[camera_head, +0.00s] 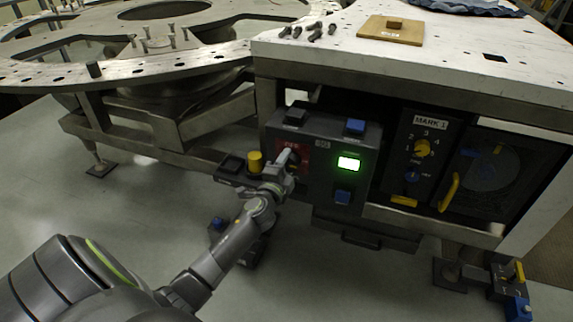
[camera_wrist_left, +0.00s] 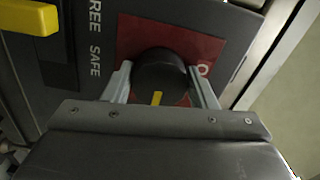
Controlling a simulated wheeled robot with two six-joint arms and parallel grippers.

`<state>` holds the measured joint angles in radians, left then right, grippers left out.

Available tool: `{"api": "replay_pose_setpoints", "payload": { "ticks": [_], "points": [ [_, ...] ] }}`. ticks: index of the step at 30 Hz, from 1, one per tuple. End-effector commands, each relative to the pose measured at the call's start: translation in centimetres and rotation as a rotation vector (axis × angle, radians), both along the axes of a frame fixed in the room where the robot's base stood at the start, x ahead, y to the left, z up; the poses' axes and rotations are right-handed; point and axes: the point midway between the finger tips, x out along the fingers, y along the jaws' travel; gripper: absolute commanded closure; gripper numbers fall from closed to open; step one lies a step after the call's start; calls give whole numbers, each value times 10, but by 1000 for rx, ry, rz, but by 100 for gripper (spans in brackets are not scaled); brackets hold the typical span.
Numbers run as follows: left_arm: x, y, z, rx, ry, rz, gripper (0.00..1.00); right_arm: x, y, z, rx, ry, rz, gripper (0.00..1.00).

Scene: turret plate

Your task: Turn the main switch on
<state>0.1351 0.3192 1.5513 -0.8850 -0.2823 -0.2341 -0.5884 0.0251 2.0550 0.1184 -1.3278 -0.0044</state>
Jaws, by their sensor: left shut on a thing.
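The main switch is a round black knob (camera_wrist_left: 160,75) with a yellow pointer mark, set on a red plate (camera_wrist_left: 208,47). In the left wrist view the yellow mark is on the near side, pointing down the picture, and a white ring-shaped mark shows on the plate to the right of the knob. My left gripper (camera_wrist_left: 162,85) has one finger on each side of the knob and is shut on it. In the head view the left gripper (camera_head: 288,158) covers most of the red plate (camera_head: 304,152), and the knob is largely hidden. My right gripper is not in view.
The dark control box (camera_head: 325,190) carries a lit green display (camera_head: 348,163) and blue buttons. A yellow knob (camera_head: 254,162) stands close left of the gripper. A dial panel (camera_head: 422,150) marked MARK is further right. The white-topped bench (camera_head: 350,55) overhangs the box.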

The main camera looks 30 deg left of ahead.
Motion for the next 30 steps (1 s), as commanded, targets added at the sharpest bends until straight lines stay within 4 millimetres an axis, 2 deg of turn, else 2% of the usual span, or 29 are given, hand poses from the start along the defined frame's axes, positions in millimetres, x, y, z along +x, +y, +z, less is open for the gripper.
{"api": "replay_pose_setpoints", "payload": {
  "ticks": [11, 12, 16, 26, 30],
  "points": [
    [-1, 0, -2, 7, 5, 1, 71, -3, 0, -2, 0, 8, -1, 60],
    [-1, 0, -2, 7, 5, 1, 44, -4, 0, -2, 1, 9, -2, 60],
    [-1, 0, -2, 6, 4, 1, 27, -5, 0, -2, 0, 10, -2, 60],
    [-2, 0, -1, 5, 2, 0, 26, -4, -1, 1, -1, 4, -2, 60],
    [-15, -4, -1, 4, 3, 0, 26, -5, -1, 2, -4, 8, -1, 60]
  ]
}}
